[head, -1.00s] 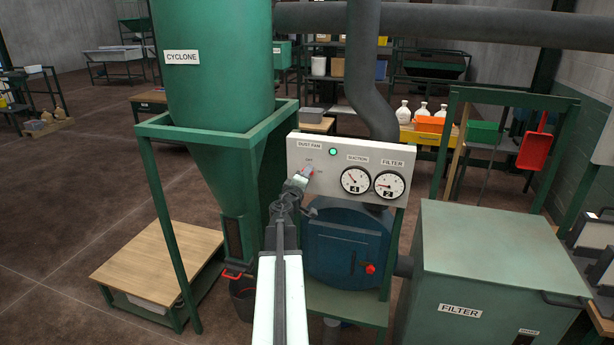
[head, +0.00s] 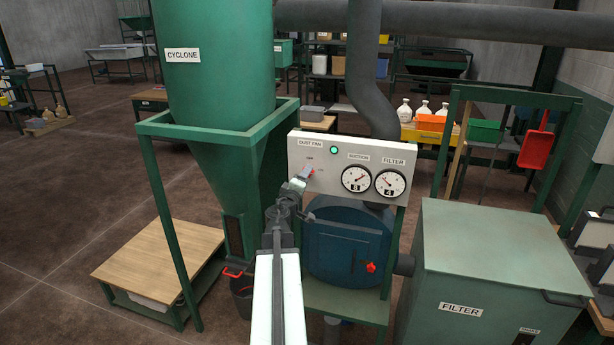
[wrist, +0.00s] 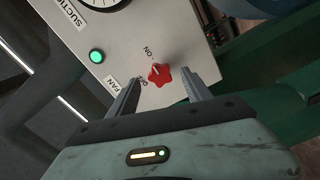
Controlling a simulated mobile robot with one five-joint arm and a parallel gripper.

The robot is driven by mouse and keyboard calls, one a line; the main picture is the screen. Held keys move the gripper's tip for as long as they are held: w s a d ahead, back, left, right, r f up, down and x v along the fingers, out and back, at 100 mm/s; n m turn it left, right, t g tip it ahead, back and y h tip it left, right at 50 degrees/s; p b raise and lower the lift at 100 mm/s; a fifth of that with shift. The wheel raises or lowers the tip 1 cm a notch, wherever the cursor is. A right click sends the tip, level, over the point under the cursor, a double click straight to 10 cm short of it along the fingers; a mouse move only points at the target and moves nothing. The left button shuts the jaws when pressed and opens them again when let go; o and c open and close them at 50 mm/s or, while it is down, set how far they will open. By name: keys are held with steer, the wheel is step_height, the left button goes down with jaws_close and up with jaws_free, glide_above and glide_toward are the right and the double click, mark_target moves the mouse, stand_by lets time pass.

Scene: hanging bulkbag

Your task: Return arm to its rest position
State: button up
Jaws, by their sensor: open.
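My gripper (head: 300,181) is in front of the control panel (head: 330,188), near the lower left of its face. In the wrist view my gripper (wrist: 165,92) is open, with one finger on each side of the red star-shaped knob (wrist: 159,74). The fingers appear apart from the knob. The knob's white mark points toward the "ON" label. A green lamp (wrist: 96,56) is lit on the panel. In the head view the knob (head: 308,172) is partly hidden by my gripper.
The suction gauge (head: 355,179) and filter gauge (head: 390,183) sit right of the knob. The green cyclone (head: 215,70) and its frame stand close on the left. A blue round housing (head: 345,245) is below the panel. The filter box (head: 490,250) stands at the right.

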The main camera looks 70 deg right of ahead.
steer(key=a, duration=0.4)
steer(key=shift+s+a, duration=0.1)
steer(key=shift+a, duration=0.1)
